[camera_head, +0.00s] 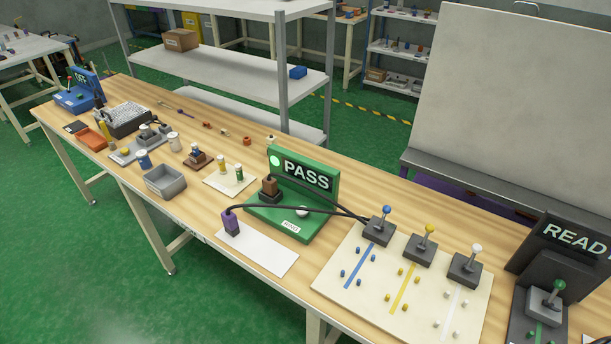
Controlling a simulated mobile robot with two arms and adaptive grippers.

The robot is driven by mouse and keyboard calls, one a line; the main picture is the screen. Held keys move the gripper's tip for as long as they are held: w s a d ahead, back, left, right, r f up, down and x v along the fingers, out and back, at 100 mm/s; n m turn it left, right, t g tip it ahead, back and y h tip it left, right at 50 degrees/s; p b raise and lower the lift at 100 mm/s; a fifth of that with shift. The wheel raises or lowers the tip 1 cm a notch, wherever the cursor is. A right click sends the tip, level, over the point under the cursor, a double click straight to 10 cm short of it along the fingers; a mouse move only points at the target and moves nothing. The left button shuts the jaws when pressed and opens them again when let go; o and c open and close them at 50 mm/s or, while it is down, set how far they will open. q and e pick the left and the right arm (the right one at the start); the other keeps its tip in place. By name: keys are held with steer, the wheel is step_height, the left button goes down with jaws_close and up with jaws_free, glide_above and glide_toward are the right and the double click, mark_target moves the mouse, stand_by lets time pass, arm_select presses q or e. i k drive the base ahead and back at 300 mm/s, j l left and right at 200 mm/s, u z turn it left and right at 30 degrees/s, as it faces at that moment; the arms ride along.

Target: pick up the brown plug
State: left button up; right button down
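The brown plug (270,183) stands upright in a dark socket (269,195) at the left of the green PASS station (315,209), in the middle of the table. A dark cable appears to run from it to the right. Neither of my grippers shows in the head view.
A purple plug (231,222) with a dark cable stands at the edge of a white sheet (262,252). Right of the station is a cream board (378,299) with joysticks and small pegs. A grey bin (165,182) stands left. The table's front edge is near the sheet.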

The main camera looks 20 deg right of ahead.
mark_target(270, 186)
steer(key=i+j+z, duration=0.1)
steer(key=z, duration=0.7)
steer(key=i+j+z, duration=0.2)
steer(key=j+z, duration=0.15)
steer(key=j, duration=0.3)
steer(key=i+j+z, duration=0.1)
steer(key=j+z, duration=0.2)
steer(key=j, duration=0.35)
steer(key=j+z, duration=0.35)
steer(key=j, duration=0.35)
